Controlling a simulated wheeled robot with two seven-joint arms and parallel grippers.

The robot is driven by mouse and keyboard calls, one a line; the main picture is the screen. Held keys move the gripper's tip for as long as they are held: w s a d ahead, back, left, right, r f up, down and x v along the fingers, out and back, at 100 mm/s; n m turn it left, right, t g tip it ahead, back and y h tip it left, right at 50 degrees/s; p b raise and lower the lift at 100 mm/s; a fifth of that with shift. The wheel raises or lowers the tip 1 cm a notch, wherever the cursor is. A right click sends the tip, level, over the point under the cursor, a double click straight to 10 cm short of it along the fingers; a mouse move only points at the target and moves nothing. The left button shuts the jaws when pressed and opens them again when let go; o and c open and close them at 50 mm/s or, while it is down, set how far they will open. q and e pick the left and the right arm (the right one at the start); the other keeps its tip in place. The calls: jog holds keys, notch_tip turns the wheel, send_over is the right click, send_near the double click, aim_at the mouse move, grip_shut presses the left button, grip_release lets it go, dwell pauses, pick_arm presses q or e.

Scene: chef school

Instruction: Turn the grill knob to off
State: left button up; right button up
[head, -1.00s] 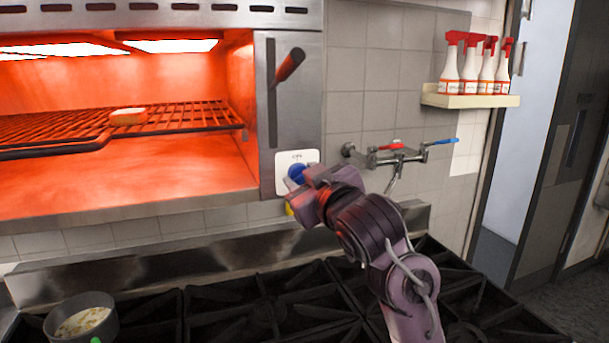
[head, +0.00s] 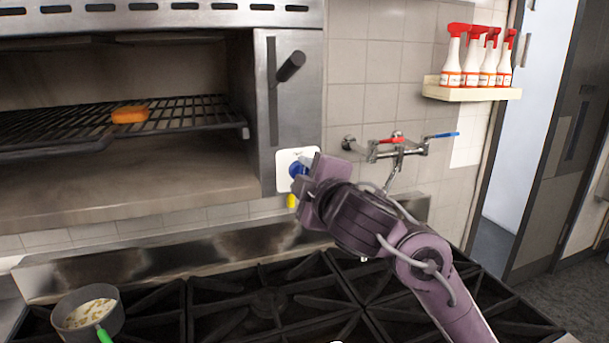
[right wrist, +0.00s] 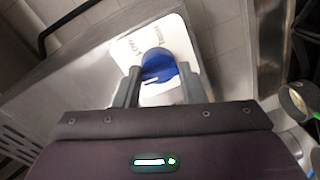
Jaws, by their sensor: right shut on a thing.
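The blue grill knob (head: 298,169) sits on a white plate (head: 284,181) at the lower right of the grill (head: 291,126). In the right wrist view the knob (right wrist: 158,68) shows between the fingers, with part of the lettering on the white plate (right wrist: 172,36) beside it. My right gripper (head: 303,172) is at the knob, and in the wrist view its fingers (right wrist: 156,88) are shut on it. The grill's inside is dark grey, with no glow. My left gripper is not in view.
A piece of food (head: 130,114) lies on the grill rack (head: 60,130). A pot (head: 88,312) stands on the black stove (head: 270,303) at lower left. Wall taps (head: 392,146) are right of the knob. Spray bottles stand on a shelf (head: 472,93).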

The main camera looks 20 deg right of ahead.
jog(key=shift+r+n, duration=0.2)
jog(key=shift+n, duration=0.3)
jog(key=o, duration=0.9)
jog(key=shift+f, duration=0.1)
jog(key=shift+o, duration=0.2)
jog(key=s+p, duration=0.2)
jog(key=s, duration=0.5)
jog(key=shift+s+d+r, duration=0.25)
jog(key=shift+s+d, duration=0.05)
jog(key=shift+s, duration=0.1)
